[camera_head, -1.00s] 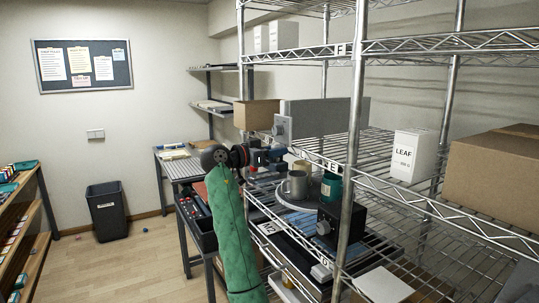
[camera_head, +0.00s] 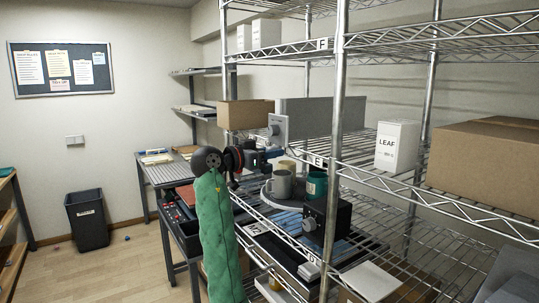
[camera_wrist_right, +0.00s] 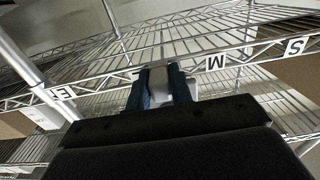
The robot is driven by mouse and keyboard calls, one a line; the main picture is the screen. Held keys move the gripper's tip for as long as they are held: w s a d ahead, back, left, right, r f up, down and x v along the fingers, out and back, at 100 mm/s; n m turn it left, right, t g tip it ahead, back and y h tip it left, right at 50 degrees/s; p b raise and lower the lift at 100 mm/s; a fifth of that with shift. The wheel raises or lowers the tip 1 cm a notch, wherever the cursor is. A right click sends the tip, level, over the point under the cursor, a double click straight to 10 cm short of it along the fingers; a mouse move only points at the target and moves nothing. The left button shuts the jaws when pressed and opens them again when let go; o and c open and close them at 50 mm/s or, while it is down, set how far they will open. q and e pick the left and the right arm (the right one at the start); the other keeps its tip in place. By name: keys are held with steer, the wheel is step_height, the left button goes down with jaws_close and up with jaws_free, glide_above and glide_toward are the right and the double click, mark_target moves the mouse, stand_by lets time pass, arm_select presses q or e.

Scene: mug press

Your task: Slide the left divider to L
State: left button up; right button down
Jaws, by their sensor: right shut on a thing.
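The left divider (camera_head: 315,118) is a grey upright panel on the wire shelf, with a light plate (camera_head: 278,127) at its front end. My right gripper (camera_head: 274,154), at the end of the green-sleeved arm, is at the shelf front just below that plate. In the right wrist view my right gripper (camera_wrist_right: 162,82) is shut on a light grey part of the divider (camera_wrist_right: 160,92), between its dark blue fingers. Letters M (camera_wrist_right: 216,63) and S (camera_wrist_right: 295,46) show right of the fingers, E (camera_wrist_right: 62,93) to the left. I cannot make out an L label. My left gripper is out of view.
A cardboard box (camera_head: 246,114) stands left of the divider. A white LEAF box (camera_head: 397,147) and a large carton (camera_head: 490,155) stand to the right. A steel post (camera_head: 338,110) rises in front. A grey mug (camera_head: 281,184) and a dark machine (camera_head: 326,221) are below.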

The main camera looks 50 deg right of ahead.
steer(key=c, duration=1.3)
jaws_free()
steer(key=shift+s, duration=0.2)
steer(key=shift+s+a, duration=0.1)
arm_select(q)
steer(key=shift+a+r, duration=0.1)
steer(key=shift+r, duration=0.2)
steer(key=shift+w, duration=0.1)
arm_select(e)
steer(key=shift+w+a+f, duration=0.1)
steer(key=shift+w+a, duration=0.1)
steer(key=shift+a, duration=0.1)
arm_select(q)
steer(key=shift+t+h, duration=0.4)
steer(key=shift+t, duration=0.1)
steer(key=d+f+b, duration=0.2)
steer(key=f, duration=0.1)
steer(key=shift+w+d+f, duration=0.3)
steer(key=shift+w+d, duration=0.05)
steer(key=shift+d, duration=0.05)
arm_select(e)
steer(key=v, duration=0.7)
steer(key=shift+a, duration=0.1)
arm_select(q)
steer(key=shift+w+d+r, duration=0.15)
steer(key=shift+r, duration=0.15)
